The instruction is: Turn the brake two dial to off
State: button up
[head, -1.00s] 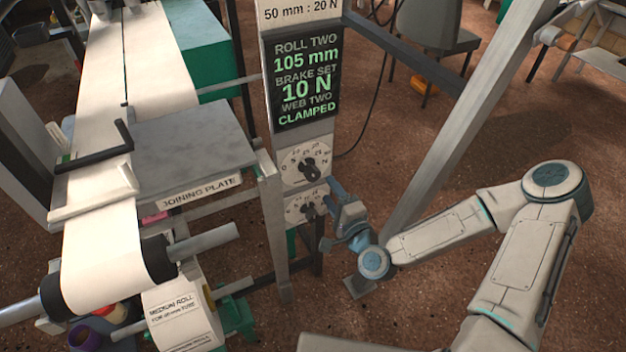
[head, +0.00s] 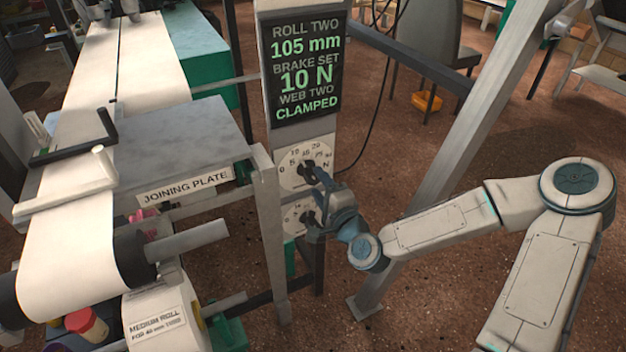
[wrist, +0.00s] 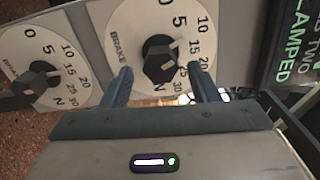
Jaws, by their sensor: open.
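Two white dials with black knobs sit one above the other on a grey post. The upper dial (head: 291,176) is partly covered by my gripper; the lower dial (head: 292,217) is too. My gripper (head: 312,198) is open in front of the post. In the wrist view, turned sideways, the upper dial (wrist: 122,45) has its black knob (wrist: 159,60) between and beyond the two blue fingertips (wrist: 161,72). The lower dial (wrist: 58,50) is left of the fingers. Both read "BRAKE"; I cannot read which number. Contact with the knob cannot be told.
The screen (head: 305,70) above the dials reads roll two 105 mm, brake set 10 N, web two clamped. The joining plate (head: 175,145) and its frame stand left of the post. A slanted grey beam (head: 450,150) rises behind my arm.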

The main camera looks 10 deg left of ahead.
aim_at(316, 180)
jog(key=shift+x, duration=2.2)
